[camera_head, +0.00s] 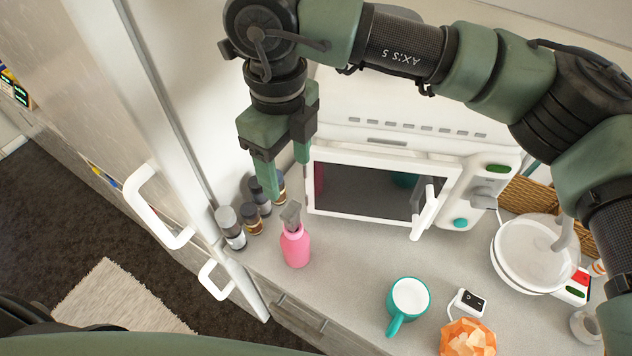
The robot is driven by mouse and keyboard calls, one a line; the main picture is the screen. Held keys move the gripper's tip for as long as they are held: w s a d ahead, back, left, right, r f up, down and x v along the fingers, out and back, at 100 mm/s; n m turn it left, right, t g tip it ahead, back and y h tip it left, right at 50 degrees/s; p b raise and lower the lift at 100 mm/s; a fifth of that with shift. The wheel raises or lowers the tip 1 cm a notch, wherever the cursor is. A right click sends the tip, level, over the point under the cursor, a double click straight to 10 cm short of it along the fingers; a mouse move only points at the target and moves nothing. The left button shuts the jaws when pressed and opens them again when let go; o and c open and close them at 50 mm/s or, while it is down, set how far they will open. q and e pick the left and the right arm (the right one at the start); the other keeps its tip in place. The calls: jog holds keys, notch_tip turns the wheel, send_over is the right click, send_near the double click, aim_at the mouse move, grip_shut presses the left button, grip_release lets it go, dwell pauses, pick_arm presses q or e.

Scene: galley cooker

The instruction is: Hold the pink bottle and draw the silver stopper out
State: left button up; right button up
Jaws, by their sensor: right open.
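The pink bottle (295,249) stands upright on the grey counter in the head view. The silver stopper (290,214) sits in its neck. My right gripper (286,176) hangs with its green fingers pointing down, above the bottle in the picture. It is open, with nothing between its fingers. The fingertips are apart from the stopper; their exact height over it is hard to judge. My left gripper is out of view.
Several spice jars (231,229) stand left of the bottle beside the fridge edge. A white microwave (365,186) is behind it to the right. A teal mug (409,297) and stacked white bowls (527,251) stand further right.

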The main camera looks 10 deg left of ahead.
aim_at(291, 208)
notch_tip(291, 208, down, 6)
jog(key=b, duration=0.6)
jog(key=shift+s+a+f, duration=0.1)
jog(key=shift+s+f, duration=0.05)
jog(key=shift+f, duration=0.25)
jog(key=shift+f+p, duration=0.35)
jog(key=shift+f, duration=0.1)
notch_tip(291, 208, down, 6)
jog(key=shift+r+p, duration=0.2)
jog(key=shift+p, duration=0.8)
jog(key=shift+f, duration=0.55)
jog(key=shift+c, duration=0.3)
